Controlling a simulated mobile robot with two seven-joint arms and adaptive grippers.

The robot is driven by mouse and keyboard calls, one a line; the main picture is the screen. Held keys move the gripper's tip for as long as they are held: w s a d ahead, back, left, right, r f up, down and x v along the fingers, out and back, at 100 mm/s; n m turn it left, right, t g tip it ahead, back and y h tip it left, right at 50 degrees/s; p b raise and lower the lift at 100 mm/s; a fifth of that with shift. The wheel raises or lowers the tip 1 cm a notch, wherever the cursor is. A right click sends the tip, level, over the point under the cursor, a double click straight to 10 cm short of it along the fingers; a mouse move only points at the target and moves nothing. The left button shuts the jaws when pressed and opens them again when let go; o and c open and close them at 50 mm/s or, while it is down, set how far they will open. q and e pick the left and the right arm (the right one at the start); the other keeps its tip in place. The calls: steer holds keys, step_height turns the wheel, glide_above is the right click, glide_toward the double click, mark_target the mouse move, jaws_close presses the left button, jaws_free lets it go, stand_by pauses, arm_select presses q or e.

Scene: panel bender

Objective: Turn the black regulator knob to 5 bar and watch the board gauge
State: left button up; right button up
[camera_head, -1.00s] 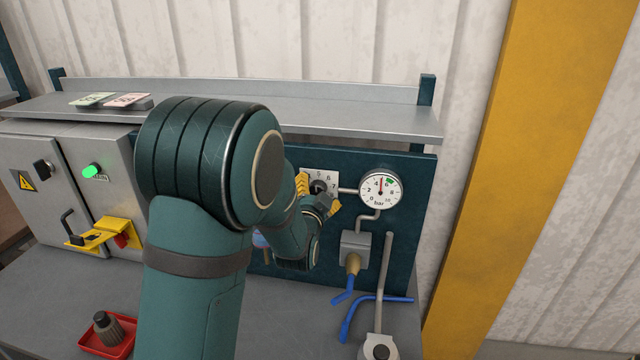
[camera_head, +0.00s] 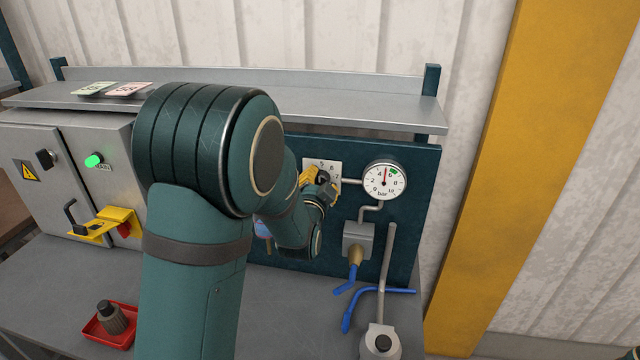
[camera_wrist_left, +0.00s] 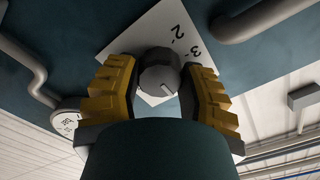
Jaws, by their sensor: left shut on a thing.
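The black regulator knob (camera_wrist_left: 160,74) sits between the two yellow fingers of my left gripper (camera_wrist_left: 162,88) in the left wrist view, its pale pointer line showing. My left gripper (camera_head: 321,187) is shut on the knob at the board; it hides most of the knob in the head view. The white scale plate (camera_head: 331,166) shows behind it, with a 5 and a 6 readable. The board gauge (camera_head: 385,181) is right of the knob. Its red needle points nearly straight up, between 4 and 6, beside a green mark.
A grey shelf (camera_head: 350,109) overhangs the board. Below the gauge are a grey box (camera_head: 357,238) with a brass fitting and blue hoses (camera_head: 362,307). A red tray (camera_head: 94,331) stands front left. A grey cabinet (camera_head: 60,150) with a lit green lamp is at left.

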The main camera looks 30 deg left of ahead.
arm_select(q)
steer(key=shift+r, duration=0.15)
steer(key=o, duration=1.2)
steer(key=shift+w, duration=0.1)
steer(key=shift+v, duration=3.8)
